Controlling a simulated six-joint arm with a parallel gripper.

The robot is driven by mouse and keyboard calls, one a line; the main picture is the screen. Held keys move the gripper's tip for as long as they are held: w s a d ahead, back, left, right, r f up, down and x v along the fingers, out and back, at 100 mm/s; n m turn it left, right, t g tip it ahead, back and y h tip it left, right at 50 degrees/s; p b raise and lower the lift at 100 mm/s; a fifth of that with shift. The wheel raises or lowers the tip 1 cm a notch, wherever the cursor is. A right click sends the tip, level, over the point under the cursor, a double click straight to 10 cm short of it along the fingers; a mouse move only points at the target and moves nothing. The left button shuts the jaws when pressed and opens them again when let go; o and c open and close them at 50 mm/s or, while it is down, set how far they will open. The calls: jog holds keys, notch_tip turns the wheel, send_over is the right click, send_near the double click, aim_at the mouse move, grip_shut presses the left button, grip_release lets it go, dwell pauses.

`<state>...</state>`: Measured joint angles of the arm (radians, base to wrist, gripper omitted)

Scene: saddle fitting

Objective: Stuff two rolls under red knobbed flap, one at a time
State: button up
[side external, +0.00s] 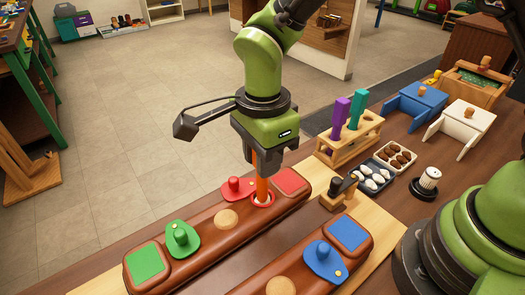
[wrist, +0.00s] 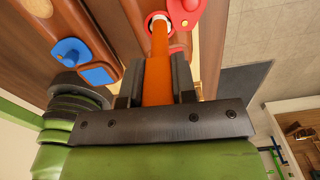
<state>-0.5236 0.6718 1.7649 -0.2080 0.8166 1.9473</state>
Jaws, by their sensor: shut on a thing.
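The red knobbed flap (side external: 237,188) lies on the brown leather saddle piece (side external: 215,243), beside a red-rimmed hole (side external: 263,203) that is uncovered. My gripper (side external: 263,160) points down above that hole, shut on an orange roll (side external: 262,186). The roll stands upright, its lower end at or in the hole; how deep it sits I cannot tell. In the wrist view the orange roll (wrist: 158,75) runs between both fingers to the pale, red-edged hole (wrist: 156,19), with the red flap (wrist: 185,10) next to it. Purple (side external: 339,118) and teal (side external: 356,108) rolls stand in a wooden rack.
The rack (side external: 348,142) stands right of my gripper. A green knobbed flap (side external: 182,239) and a blue one (side external: 325,262) lie on the leather pieces. A small dark-topped wooden block (side external: 339,192), trays of stones (side external: 374,175) and a white-ribbed knob (side external: 427,183) are to the right.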

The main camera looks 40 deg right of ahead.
jog(key=shift+f, duration=0.45)
dwell(0.6)
jog(key=shift+r, duration=4.05)
jog(key=s+d+f+m, duration=0.2)
jog(key=s+d+m, duration=0.1)
jog(key=d, duration=1)
jog(key=s+d+f+m, duration=0.2)
jog(key=d+m, duration=0.1)
jog(key=d, duration=0.9)
jog(key=shift+s+f, duration=0.15)
jog(key=shift+f, duration=2.2)
jog(key=shift+f, duration=1)
